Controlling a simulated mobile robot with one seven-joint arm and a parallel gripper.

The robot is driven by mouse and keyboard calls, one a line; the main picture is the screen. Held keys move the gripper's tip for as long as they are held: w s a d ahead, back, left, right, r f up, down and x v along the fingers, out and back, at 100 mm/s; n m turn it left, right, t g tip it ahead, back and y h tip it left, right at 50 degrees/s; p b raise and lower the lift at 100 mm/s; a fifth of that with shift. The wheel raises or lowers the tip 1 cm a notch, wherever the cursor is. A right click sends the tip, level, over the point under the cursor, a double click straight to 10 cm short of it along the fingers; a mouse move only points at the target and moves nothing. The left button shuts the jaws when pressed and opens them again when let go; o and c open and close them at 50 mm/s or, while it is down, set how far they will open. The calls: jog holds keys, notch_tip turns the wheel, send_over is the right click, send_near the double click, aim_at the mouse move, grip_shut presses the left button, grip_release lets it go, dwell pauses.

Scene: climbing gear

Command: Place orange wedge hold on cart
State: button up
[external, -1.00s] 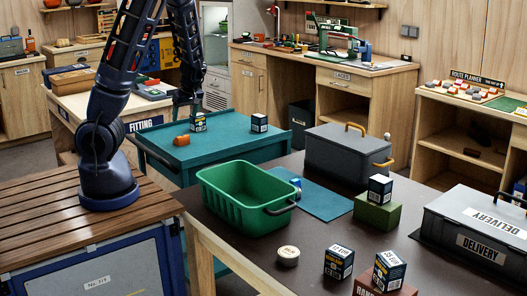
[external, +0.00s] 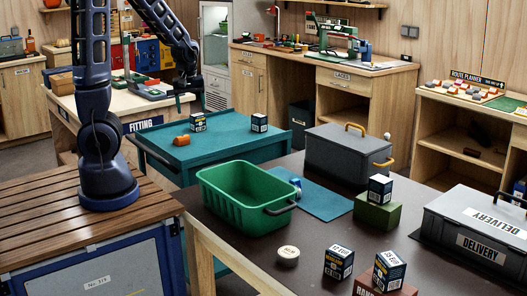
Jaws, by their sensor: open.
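The orange wedge hold (external: 181,140) lies on the top of the teal cart (external: 225,148), near its left edge. My gripper (external: 189,100) is open and hangs above the far left part of the cart, apart from the hold. Nothing shows between its fingers.
A green basket (external: 247,196) stands on the dark table in front of the cart. A grey case (external: 345,153) is to its right, and the delivery case (external: 478,232) is farther right. The cart's middle and front are clear.

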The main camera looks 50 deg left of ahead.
jog(key=s+d+r+m+t, duration=0.1)
jog(key=s+d+r+m, duration=0.5)
jog(key=r, duration=0.3)
jog(key=s+d+r+m+t, duration=0.2)
jog(key=s+d+r+m, duration=0.4)
jog(key=s+r, duration=0.3)
jog(key=shift+s+d+t+h, duration=0.2)
jog(key=shift+s+t+h, duration=0.1)
